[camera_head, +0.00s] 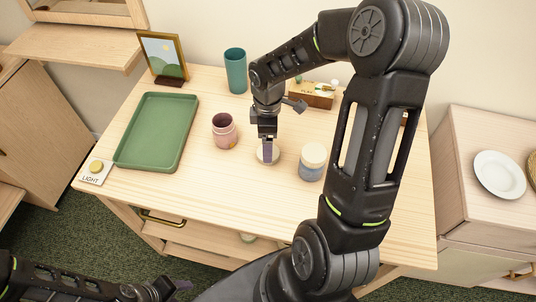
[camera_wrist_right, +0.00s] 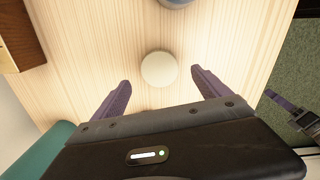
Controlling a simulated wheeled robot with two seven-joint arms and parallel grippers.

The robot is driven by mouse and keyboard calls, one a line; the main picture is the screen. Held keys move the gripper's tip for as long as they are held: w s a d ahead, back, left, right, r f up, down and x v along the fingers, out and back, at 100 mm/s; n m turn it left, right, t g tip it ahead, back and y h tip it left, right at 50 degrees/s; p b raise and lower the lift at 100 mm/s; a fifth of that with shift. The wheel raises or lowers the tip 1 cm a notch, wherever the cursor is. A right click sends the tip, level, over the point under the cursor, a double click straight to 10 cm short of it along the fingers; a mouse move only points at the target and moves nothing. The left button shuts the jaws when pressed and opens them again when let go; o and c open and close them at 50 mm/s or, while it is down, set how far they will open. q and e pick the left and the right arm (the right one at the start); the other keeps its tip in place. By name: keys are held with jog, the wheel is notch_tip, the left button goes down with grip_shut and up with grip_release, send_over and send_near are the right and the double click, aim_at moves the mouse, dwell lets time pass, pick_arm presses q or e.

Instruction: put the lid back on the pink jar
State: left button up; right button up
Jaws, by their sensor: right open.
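The pink jar (camera_head: 224,131) stands upright on the wooden table, without a lid on its top. A round cream lid (camera_head: 268,154) lies flat on the table to its right, partly covered by my right gripper in the head view. My right gripper (camera_head: 267,150) points down over this lid, open. In the right wrist view the lid (camera_wrist_right: 158,69) shows between the two spread fingers, with gaps on both sides. I cannot tell the exact height of the fingertips above it. My left gripper (camera_head: 172,289) is low at the lower left, away from the table top; its jaws are unclear.
A blue-grey jar (camera_head: 311,169) with a cream lid stands close right of the loose lid. A green tray (camera_head: 157,130), picture frame (camera_head: 163,57), teal cup (camera_head: 235,72) and wooden box (camera_head: 312,95) stand around. The table front is clear.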

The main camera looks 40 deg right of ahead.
jog(key=shift+r, duration=0.1)
notch_tip(320, 180, down, 5)
jog(key=b, duration=0.4)
jog(key=shift+f, duration=0.2)
jog(key=shift+r, duration=0.1)
jog(key=c, duration=1.5)
notch_tip(320, 180, up, 9)
jog(key=p, duration=0.7)
jog(key=shift+f, duration=0.2)
jog(key=shift+r, duration=0.7)
